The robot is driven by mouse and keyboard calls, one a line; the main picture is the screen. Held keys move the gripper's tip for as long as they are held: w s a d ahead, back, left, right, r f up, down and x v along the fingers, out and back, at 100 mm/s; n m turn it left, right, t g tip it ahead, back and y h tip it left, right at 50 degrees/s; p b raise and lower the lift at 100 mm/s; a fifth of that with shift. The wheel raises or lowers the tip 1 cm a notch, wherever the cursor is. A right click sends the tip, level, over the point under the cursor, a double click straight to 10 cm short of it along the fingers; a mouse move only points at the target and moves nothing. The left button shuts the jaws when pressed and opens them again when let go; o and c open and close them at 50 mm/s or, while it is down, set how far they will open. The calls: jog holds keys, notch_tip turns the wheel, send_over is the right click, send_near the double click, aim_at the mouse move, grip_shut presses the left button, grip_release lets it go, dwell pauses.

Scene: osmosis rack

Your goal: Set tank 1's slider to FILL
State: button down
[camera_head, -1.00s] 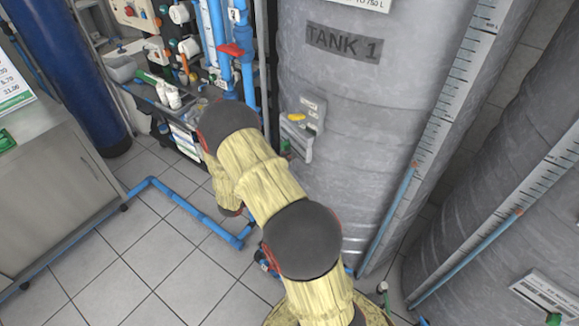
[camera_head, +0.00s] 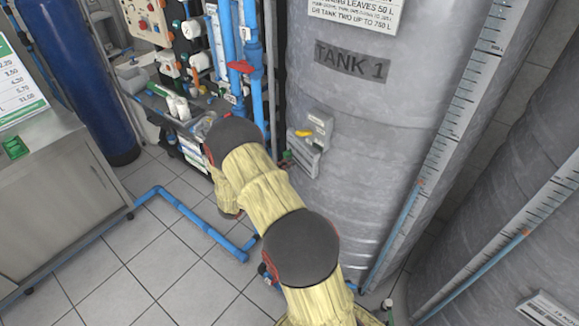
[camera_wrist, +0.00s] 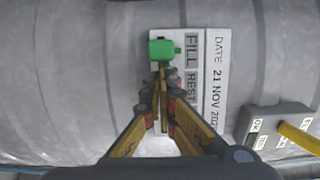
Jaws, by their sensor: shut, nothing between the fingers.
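Tank 1 (camera_head: 345,100) is a grey ribbed cylinder with a "TANK 1" label. Its white slider plate (camera_head: 307,160) sits low on the tank. In the wrist view the plate (camera_wrist: 216,75) carries the words FILL and REST and a date. The green slider (camera_wrist: 162,48) is at the upper end, beside the word FILL. My gripper (camera_wrist: 160,82) is shut and empty, with its fingertips just below the green slider, beside REST. I cannot tell whether they touch it. In the head view my arm hides the gripper; a bit of green (camera_head: 287,155) shows at the plate's left end.
A grey box with a yellow lever (camera_wrist: 297,136) is mounted beside the plate. Blue pipes with a red valve handle (camera_head: 240,67) stand left of the tank. A blue floor pipe (camera_head: 190,210) crosses the tiles. A second tank (camera_head: 500,220) is at right.

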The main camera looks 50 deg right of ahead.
jog(key=shift+w+a, duration=0.1)
jog(key=a, duration=1.1)
jog(key=shift+a, duration=0.4)
